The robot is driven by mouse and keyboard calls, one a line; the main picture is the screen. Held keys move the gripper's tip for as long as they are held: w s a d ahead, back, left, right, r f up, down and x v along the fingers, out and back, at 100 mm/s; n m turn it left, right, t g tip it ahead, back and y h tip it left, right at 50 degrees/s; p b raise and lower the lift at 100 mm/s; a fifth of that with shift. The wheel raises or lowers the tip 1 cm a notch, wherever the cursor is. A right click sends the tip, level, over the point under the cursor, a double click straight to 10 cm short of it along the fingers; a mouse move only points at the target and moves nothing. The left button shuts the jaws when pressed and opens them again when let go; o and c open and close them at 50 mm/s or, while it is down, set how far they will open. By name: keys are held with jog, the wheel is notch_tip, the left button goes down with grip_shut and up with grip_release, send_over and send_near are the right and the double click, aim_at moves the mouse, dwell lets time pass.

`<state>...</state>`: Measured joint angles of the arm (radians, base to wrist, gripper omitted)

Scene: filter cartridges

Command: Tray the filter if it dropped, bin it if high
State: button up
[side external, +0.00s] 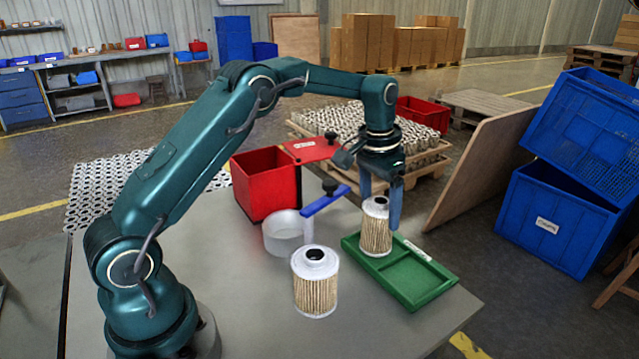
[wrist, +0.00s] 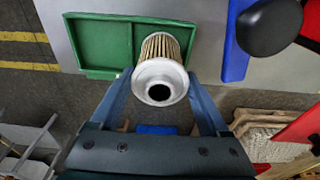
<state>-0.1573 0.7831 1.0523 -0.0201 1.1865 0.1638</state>
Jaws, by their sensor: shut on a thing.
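My gripper (side external: 381,205) is shut on a pleated filter (side external: 376,238) with a pale top cap and a dark central hole. The filter is upright at the far-left compartment of the green tray (side external: 437,287); I cannot tell whether its base touches the tray floor. In the wrist view the fingers (wrist: 161,84) flank the filter (wrist: 159,75), which covers part of one compartment of the tray (wrist: 98,72). A second filter (side external: 315,288) stands upright on the table in front. The red bin (side external: 265,184) stands behind, left of the gripper.
A clear round cup (side external: 284,234) stands between the bin and the second filter. A blue bar (side external: 325,200) with a black knob is just left of my gripper. A red lid-like plate (side external: 311,150) with a black knob is beside the bin. The tray's near-right compartment is empty.

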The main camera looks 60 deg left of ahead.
jog(key=shift+f, duration=0.15)
jog(key=o, duration=1.4)
jog(key=shift+r, duration=1.05)
jog(key=shift+w+r, duration=0.1)
jog(key=shift+r, duration=3.1)
